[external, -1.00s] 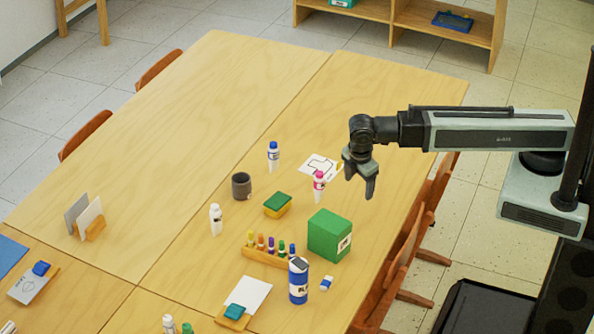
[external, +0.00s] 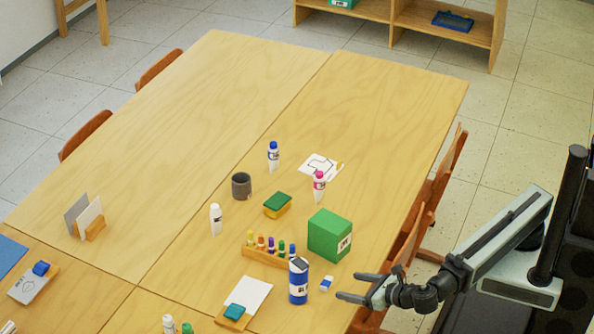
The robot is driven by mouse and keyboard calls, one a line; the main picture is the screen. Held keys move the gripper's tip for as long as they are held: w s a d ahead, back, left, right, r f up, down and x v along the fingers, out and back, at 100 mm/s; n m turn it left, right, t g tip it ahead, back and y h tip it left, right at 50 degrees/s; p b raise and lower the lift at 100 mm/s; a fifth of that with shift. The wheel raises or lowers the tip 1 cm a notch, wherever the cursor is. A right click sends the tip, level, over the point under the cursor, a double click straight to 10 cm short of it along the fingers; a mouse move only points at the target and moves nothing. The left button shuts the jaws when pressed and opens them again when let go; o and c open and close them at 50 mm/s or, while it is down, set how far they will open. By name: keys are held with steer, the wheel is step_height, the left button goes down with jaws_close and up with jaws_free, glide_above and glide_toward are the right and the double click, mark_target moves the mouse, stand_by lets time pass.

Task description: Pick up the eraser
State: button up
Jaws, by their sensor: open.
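A small white and blue eraser (external: 327,283) lies on the wooden table near its right edge, just right of a blue can and in front of a green box. My gripper (external: 351,287) is open and empty, its two dark fingers pointing left toward the eraser. The fingertips are close to the eraser at the right of it in the picture. I cannot tell how high the gripper is above the table.
The blue can (external: 299,281) stands close to the left of the eraser. The green box (external: 329,235) stands behind it. A wooden holder with markers (external: 266,257) is further left. Chairs (external: 405,250) line the table's right edge. The table's far part (external: 370,90) is clear.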

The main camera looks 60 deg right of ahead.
mark_target(329, 282)
steer(key=b+x, duration=0.1)
steer(key=x, duration=0.2)
steer(key=b+x, duration=0.1)
steer(key=x, duration=0.3)
steer(key=shift+w+a+f+b, duration=0.1)
steer(key=shift+w+a+b, duration=0.1)
steer(key=shift+b, duration=0.1)
steer(key=shift+w+d, duration=0.1)
steer(key=shift+w, duration=0.2)
steer(key=shift+s, duration=0.1)
steer(key=c, duration=1.4)
